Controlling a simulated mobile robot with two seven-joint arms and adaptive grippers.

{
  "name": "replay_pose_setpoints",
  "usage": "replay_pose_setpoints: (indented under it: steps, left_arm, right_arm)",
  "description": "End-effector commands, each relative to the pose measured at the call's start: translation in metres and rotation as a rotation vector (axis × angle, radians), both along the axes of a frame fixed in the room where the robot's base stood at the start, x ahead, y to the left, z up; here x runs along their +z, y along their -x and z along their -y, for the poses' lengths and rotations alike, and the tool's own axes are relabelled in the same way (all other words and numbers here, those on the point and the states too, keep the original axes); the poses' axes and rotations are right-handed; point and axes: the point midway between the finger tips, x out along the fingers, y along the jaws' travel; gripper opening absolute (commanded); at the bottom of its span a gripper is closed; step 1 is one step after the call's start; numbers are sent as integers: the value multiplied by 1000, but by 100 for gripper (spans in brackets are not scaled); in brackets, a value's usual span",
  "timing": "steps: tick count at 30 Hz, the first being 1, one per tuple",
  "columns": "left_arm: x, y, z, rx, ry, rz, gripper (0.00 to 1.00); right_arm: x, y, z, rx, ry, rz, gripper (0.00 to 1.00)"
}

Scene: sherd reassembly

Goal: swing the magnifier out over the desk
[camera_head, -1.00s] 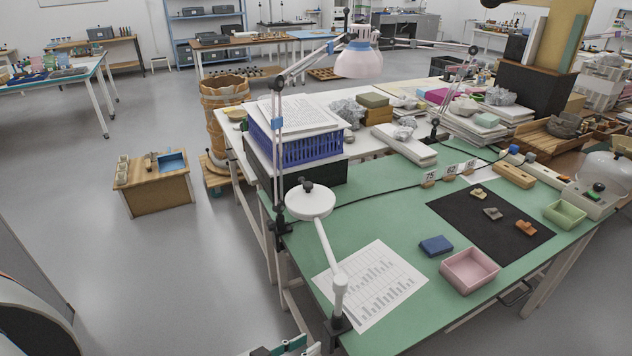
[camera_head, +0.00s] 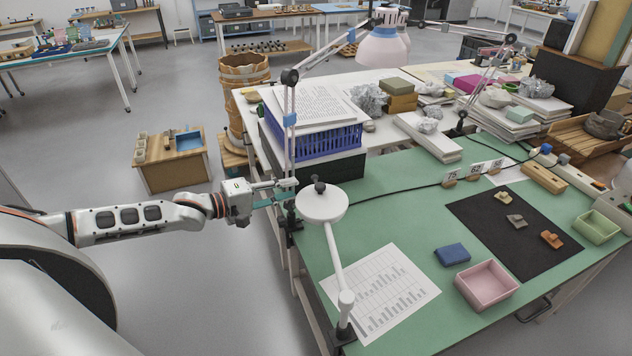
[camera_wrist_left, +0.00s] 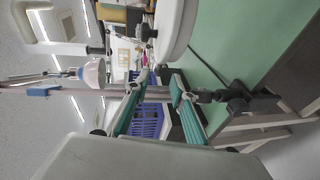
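The magnifier is a white round head (camera_head: 322,203) with a dark knob on top, on a white arm (camera_head: 335,255) clamped at the desk's front left edge. Its head is over the desk's left edge. In the left wrist view the head (camera_wrist_left: 177,28) is at the top, beside the fingertips. My left gripper (camera_head: 290,189) is just left of the head, at the lamp's upright post (camera_head: 290,150). Its teal fingers are apart in the left wrist view (camera_wrist_left: 154,92), with the post crossing near their tips; contact is unclear. My right gripper is in neither view now.
The green desk (camera_head: 390,210) holds a printed sheet (camera_head: 380,292), a pink tray (camera_head: 487,303), a blue block (camera_head: 452,254) and a black mat (camera_head: 480,222) with sherds. The desk lamp (camera_head: 383,47) hangs behind, near a blue basket (camera_head: 320,143). Desk between magnifier and mat is mostly clear.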

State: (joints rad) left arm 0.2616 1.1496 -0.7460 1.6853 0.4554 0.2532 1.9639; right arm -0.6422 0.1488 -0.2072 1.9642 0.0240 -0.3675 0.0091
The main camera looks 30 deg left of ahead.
Motion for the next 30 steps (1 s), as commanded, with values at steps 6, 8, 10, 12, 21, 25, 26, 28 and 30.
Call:
replay_pose_setpoints:
  steps: [6,8,10,12,21,25,26,28,30]
  left_arm:
    - [-3,-20,13,-1,0,5,24]
    - [-4,-28,17,0,1,4,24]
    - [-6,-36,22,-1,-1,4,24]
    - [-8,-44,27,-1,-1,3,24]
    - [-13,-62,38,0,-2,1,24]
    - [-14,-63,38,-1,-3,2,24]
    - [-14,-63,38,-1,-3,2,24]
    - [-14,-63,38,-1,-3,2,24]
    - [-14,-63,38,-1,-3,2,16]
  right_arm:
    - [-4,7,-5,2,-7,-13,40]
    - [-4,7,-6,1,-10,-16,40]
    - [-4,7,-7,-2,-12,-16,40]
    - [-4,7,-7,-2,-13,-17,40]
    - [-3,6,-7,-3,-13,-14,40]
    - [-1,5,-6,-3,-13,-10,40]
    - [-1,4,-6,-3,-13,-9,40]
    - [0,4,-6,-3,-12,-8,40]
    - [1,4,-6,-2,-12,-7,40]
